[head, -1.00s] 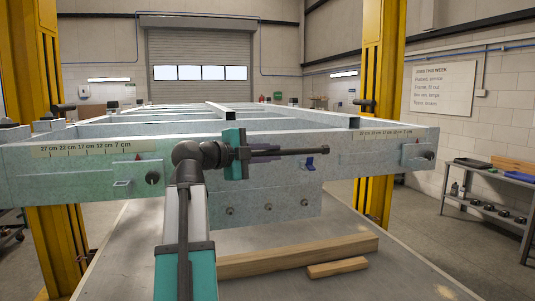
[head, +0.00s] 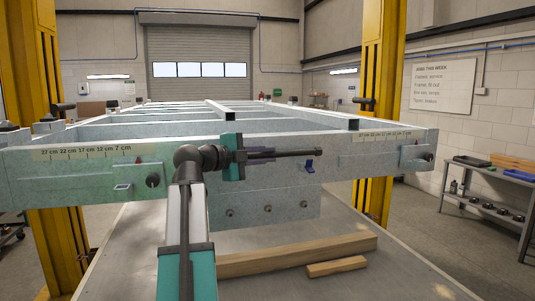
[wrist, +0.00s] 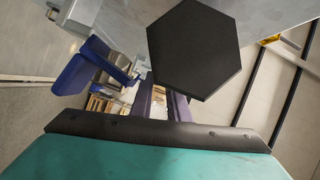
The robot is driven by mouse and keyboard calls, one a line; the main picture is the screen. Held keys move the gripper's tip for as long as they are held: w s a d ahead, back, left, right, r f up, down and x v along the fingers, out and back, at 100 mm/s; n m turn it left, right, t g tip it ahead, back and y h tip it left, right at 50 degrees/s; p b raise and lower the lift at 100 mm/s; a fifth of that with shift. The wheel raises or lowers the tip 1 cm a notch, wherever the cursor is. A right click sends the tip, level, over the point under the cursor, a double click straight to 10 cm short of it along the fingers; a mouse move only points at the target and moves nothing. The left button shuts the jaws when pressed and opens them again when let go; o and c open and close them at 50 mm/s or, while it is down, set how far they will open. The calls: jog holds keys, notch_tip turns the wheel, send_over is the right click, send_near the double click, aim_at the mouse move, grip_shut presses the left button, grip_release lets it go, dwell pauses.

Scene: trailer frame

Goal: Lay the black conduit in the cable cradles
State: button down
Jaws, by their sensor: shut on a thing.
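My gripper (head: 258,155) is in front of the trailer frame's near beam, shut on the black conduit (head: 296,153). The conduit sticks out to the right, roughly level, with its tip close to the blue cable cradle (head: 309,166) on the beam's face. The conduit appears slightly above the cradle; I cannot tell the depth gap. In the wrist view a black hexagonal end face, apparently the conduit's (wrist: 195,48), fills the top middle and hides much of the dark purple fingers (wrist: 178,105). The blue cradle (wrist: 85,70) shows at left, apart from that face. A second cradle is not clearly visible.
The near beam (head: 60,175) has printed centimetre scales and metal brackets at both ends. A plate with bolts (head: 268,208) hangs below it. Wooden blocks (head: 300,255) lie on the grey table beneath. Yellow posts (head: 378,100) stand at both sides. A bench (head: 490,175) is far right.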

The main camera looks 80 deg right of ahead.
jog(key=shift+w+d+r+p, duration=0.15)
jog(key=shift+w+d+p, duration=0.15)
jog(key=shift+d+p, duration=0.2)
jog(key=f+b, duration=0.1)
jog(key=b, duration=0.1)
jog(key=f+b, duration=0.3)
jog(key=b, duration=0.1)
jog(key=shift+a+f, duration=0.25)
jog(key=shift+f, duration=0.1)
jog(key=c, duration=1.6)
grip_release()
jog(key=shift+w+a+f, duration=0.1)
jog(key=shift+a, duration=0.05)
jog(key=b+v, duration=0.1)
jog(key=v, duration=0.3)
jog(key=b+v, duration=0.2)
jog(key=v, duration=0.3)
jog(key=r+b+v, duration=0.1)
jog(key=b+v, duration=0.1)
jog(key=v, duration=0.2)
jog(key=shift+a+r, duration=0.1)
jog(key=shift+a, duration=0.4)
